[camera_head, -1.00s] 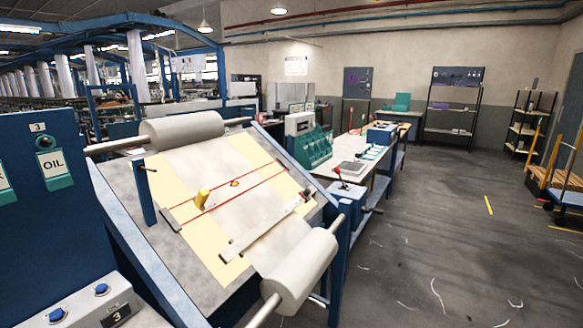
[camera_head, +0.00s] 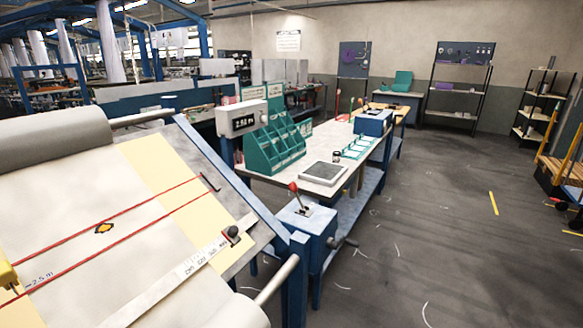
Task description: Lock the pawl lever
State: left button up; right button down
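A lever with a red knob (camera_head: 293,187) stands on a blue box (camera_head: 306,222) at the right side of the inspection table. The lever leans a little to the left. I cannot tell for sure whether it is the pawl lever. A dark crank or handle (camera_head: 343,243) sticks out from the right of the blue box. The sloped table holds pale cloth (camera_head: 120,222) with two red lines across it and an orange-and-black spot. Neither of my grippers shows in the view.
A bench (camera_head: 328,188) behind the lever carries a teal bin rack (camera_head: 272,148), a scale display (camera_head: 242,118) and a grey tray (camera_head: 325,173). A cloth roller (camera_head: 50,150) lies at left. The floor (camera_head: 440,235) at right is mostly clear.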

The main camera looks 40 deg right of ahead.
aim_at(293, 186)
jog(key=i+l, duration=0.1)
jog(key=l, duration=0.3)
jog(key=i+l, duration=0.15)
jog(key=l, duration=0.25)
jog(key=i+l, duration=0.1)
jog(key=l, duration=0.3)
jog(key=i+l, duration=0.1)
jog(key=l, duration=0.3)
jog(key=i+l, duration=0.15)
jog(key=l, duration=0.25)
